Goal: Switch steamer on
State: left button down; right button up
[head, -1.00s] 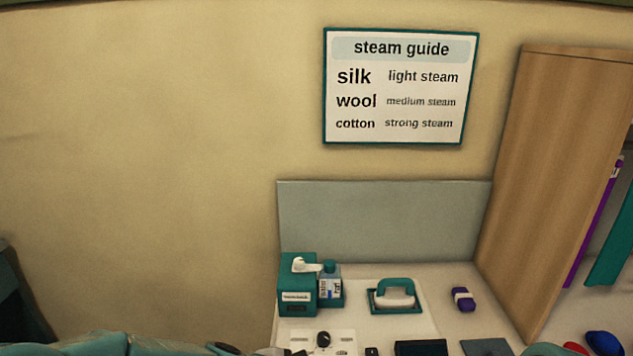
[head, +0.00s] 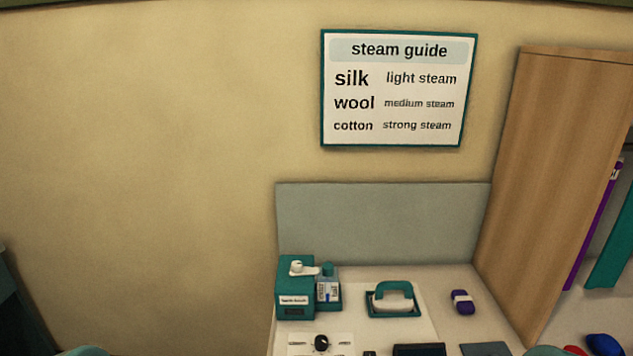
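A teal box (head: 295,290) with a white lever or spout (head: 301,269) on top and a label on its front stands at the left of the counter. A small labelled bottle (head: 328,286) stands against its right side. A teal-handled steam head (head: 392,299) sits on a teal-edged rest to the right. A black round knob (head: 321,342) is on a white panel (head: 298,346) at the front left, with a small mark on each side; its setting is too small to read. Neither gripper shows; a teal piece at the bottom left edge looks like part of my arm.
A purple, white-banded block (head: 462,301) lies right of the steam head. Dark flat items (head: 420,350) lie along the front edge. A wooden partition (head: 545,190) closes the counter's right side. A steam guide sign (head: 399,89) hangs above.

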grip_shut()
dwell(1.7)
